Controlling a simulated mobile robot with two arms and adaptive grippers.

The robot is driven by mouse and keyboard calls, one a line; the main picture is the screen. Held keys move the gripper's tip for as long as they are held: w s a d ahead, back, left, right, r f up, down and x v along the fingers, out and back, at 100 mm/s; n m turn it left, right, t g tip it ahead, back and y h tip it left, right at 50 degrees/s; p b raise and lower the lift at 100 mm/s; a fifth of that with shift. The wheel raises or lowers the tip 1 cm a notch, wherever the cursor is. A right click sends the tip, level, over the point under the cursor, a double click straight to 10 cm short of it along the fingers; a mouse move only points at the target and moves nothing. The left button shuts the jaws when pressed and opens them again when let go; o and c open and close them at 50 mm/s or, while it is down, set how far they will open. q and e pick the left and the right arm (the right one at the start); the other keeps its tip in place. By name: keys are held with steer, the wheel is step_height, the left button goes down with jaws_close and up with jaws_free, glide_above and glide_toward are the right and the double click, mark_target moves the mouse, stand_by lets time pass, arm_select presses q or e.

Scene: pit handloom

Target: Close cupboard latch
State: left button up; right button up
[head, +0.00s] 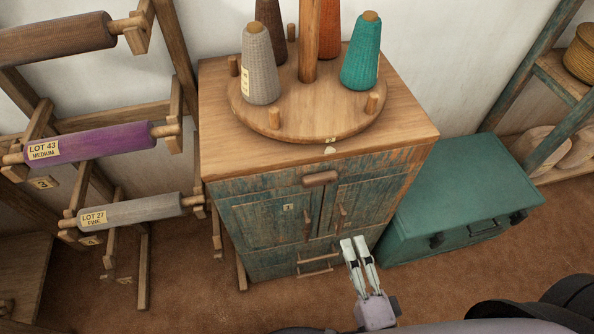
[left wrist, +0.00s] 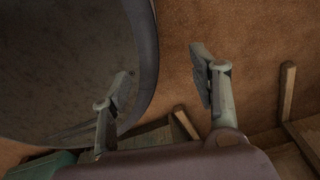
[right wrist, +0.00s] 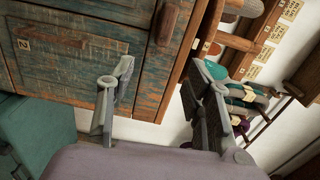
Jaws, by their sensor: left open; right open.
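The cupboard (head: 265,222) has worn teal doors with wooden edges, and both doors look shut. A short wooden bar (head: 320,178) lies horizontally near their top; I cannot tell whether it is the latch or a pull. Two upright wooden handles (head: 307,226) (head: 340,217) flank the door seam. My right gripper (head: 354,242) is open and empty, low in front of the cupboard's right side. In the right wrist view, its spread fingers (right wrist: 164,72) show before the cupboard face (right wrist: 75,65) and a wooden handle (right wrist: 167,22). My left gripper (left wrist: 162,72) is open and empty above brown floor.
A round wooden stand (head: 300,112) with several yarn cones sits on the cupboard top. A teal chest (head: 455,195) stands at right. Racks with a purple roll (head: 90,146) and a grey roll (head: 130,211) stand at left. Floor (head: 200,290) is open in front.

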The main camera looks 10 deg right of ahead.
arm_select(q)
steer(key=r, duration=0.1)
steer(key=p, duration=0.1)
steer(key=r+p, duration=0.1)
steer(key=shift+s+d+r, duration=0.25)
steer(key=shift+d+r, duration=0.05)
steer(key=shift+d, duration=0.05)
arm_select(e)
glide_toward(330, 182)
steer(key=w, duration=0.9)
steer(key=shift+w+a, duration=0.1)
steer(key=shift+w, duration=0.15)
steer(key=shift+c, duration=0.2)
arm_select(q)
steer(key=shift+d, duration=0.15)
arm_select(e)
jaws_close()
